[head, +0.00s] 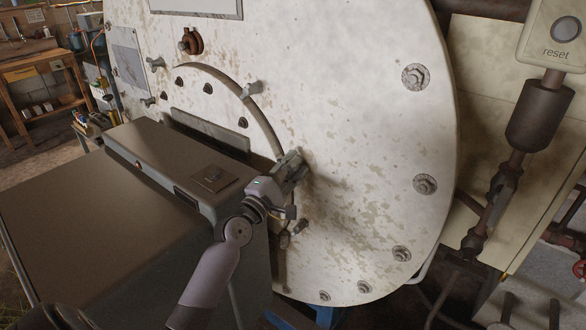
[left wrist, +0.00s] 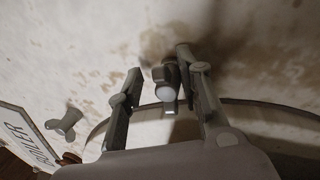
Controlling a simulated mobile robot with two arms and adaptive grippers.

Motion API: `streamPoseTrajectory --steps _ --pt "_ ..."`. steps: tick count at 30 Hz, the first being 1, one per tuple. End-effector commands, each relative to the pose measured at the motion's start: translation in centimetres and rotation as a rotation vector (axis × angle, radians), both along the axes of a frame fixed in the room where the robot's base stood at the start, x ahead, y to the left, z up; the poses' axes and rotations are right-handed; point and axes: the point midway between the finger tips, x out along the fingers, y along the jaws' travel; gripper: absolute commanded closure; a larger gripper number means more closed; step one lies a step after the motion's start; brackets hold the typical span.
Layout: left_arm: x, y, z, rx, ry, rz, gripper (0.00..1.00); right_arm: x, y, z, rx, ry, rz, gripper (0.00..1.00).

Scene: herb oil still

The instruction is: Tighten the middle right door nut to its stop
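The round door (head: 205,108) sits in the pale, flaking boiler front (head: 350,120), with grey wing nuts around its rim. My left gripper (head: 293,168) is at the right side of the door, over the middle right nut, which it mostly hides in the head view. In the left wrist view, that nut (left wrist: 166,88) stands between the two fingers of the left gripper (left wrist: 162,66). The fingers are apart; a gap shows on the nut's left, and its right side is close to the other finger, contact unclear. My right gripper is not in view.
Other wing nuts show at the upper right (head: 250,90) and upper left (head: 156,63) of the door. A grey metal cabinet (head: 90,190) stands before the door at left. A reset button box (head: 556,40) and dark pipework are at right.

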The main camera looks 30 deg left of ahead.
Motion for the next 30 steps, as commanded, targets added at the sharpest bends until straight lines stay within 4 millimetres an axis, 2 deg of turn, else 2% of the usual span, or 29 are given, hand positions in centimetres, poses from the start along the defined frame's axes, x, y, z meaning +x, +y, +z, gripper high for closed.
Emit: streamPoseTrajectory --steps 12,16,20,30 --pt "0.0 -0.1 -0.2 -0.003 0.004 -0.002 0.65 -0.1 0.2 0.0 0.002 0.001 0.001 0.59" --pt "-0.6 -0.1 -0.5 -0.003 0.007 -0.002 0.65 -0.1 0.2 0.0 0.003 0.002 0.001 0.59" --pt "-2.6 -0.1 -0.9 -0.001 0.008 -0.003 0.65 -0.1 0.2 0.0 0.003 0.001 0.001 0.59" --pt "-9.2 0.1 -2.1 0.002 0.008 -0.003 0.65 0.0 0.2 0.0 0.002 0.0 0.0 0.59"
